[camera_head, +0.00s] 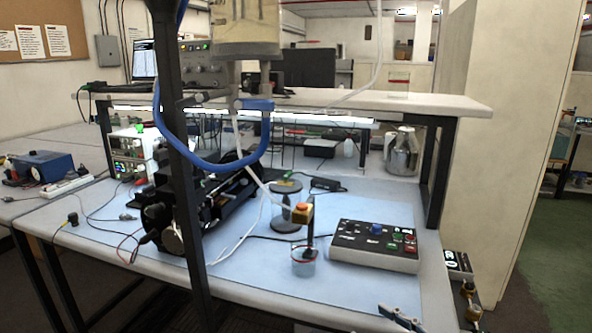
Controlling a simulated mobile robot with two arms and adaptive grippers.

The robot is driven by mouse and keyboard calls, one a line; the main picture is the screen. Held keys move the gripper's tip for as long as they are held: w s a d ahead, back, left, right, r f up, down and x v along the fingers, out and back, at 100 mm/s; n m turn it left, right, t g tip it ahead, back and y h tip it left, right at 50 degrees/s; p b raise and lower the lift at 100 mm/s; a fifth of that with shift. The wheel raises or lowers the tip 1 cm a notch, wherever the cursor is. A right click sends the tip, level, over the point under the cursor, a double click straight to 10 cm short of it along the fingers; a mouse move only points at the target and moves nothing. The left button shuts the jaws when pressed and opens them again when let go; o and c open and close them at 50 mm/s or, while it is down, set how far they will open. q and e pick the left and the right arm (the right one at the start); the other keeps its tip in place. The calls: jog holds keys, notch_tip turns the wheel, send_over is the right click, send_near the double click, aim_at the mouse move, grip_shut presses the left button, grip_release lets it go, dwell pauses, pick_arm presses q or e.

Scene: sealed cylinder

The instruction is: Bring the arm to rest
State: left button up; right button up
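A clear cylinder (287,203) with a dark base stands on the light blue mat (345,290) on the workbench. Just in front of it, a small yellow and orange block (302,213) sits by a dark upright post. The foot of the post is at a small clear bluish cup (303,263).
A control box (375,246) with buttons sits at right. A metal jug (401,152) stands behind. Mat front is mostly clear.

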jog(key=s+a+f+n+g+h, duration=0.3)
jog(key=s+f+n+g+h, duration=0.15)
jog(key=s+f+n, duration=0.95)
jog(key=s+d+f+n+g+h, duration=0.55)
jog(key=s+d+f+n, duration=0.2)
jog(key=s+n, duration=0.5)
notch_tip(320, 180, down, 27)
jog(key=s+n+g, duration=0.1)
jog(key=n, duration=0.1)
pick_arm(q)
jog(key=shift+s+a+r, duration=0.15)
jog(key=shift+a, duration=0.05)
pick_arm(e)
jog(key=s+d+f+g, duration=0.1)
jog(key=s+d+f, duration=0.2)
jog(key=s+f, duration=1.3)
jog(key=shift+s+f, duration=0.15)
jog(key=shift+s, duration=0.7)
